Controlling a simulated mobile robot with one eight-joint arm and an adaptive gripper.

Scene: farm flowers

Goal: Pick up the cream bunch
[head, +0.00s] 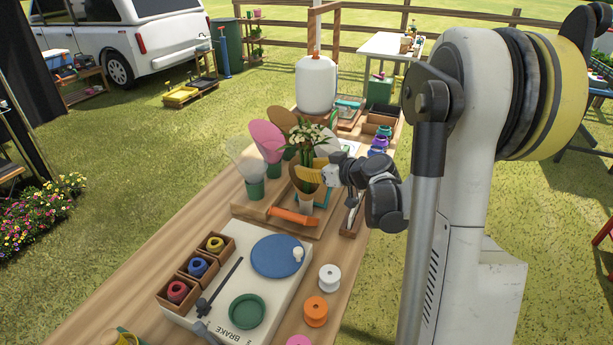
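The cream bunch (310,136), small pale blossoms on green leaves and stems, stands roughly upright near the middle of the wooden bench.
Wrap cones in white (244,156), pink (267,136) and tan (280,119) stand close left of the bunch. An orange-handled tool (294,217) lies in front. A white turntable board (215,315) and spools (316,310) fill the near bench. A white tank (316,84) stands behind.

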